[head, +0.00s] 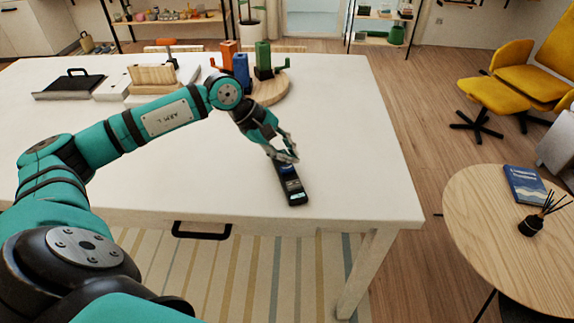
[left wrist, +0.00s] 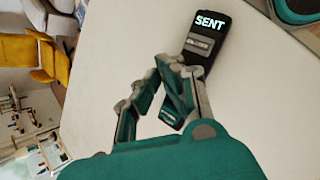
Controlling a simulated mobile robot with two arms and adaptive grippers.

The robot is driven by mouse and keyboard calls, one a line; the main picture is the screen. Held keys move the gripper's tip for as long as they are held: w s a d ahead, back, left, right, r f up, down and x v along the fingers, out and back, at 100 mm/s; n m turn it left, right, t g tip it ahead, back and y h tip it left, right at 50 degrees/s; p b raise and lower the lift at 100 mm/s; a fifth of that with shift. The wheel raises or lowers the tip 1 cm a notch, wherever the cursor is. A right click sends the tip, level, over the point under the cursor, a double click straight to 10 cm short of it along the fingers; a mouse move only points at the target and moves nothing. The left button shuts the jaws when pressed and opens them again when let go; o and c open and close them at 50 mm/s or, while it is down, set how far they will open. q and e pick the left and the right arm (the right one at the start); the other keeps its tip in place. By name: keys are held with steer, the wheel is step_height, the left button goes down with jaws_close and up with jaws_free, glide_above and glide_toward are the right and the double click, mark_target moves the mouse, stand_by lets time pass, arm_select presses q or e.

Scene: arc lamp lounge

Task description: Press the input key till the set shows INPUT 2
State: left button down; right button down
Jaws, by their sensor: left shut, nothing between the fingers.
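A dark handheld remote (head: 291,187) lies on the white table near its front edge. In the left wrist view the remote (left wrist: 197,43) has a lit panel reading "SENT" at one end, with small keys beyond it. My left gripper (head: 288,158) is shut and empty, its fingertips over the far part of the remote. In the left wrist view the fingers hide part of the keys, and I cannot tell whether the tips touch. The set's screen is not in view. My right gripper is not in view.
The white table (head: 345,112) is clear right of the remote. A round side table (head: 480,230) stands at right.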

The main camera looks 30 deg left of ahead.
mark_target(288, 170)
arm_select(q)
steer(key=shift+r+p, duration=0.7)
steer(key=shift+r, duration=1.2)
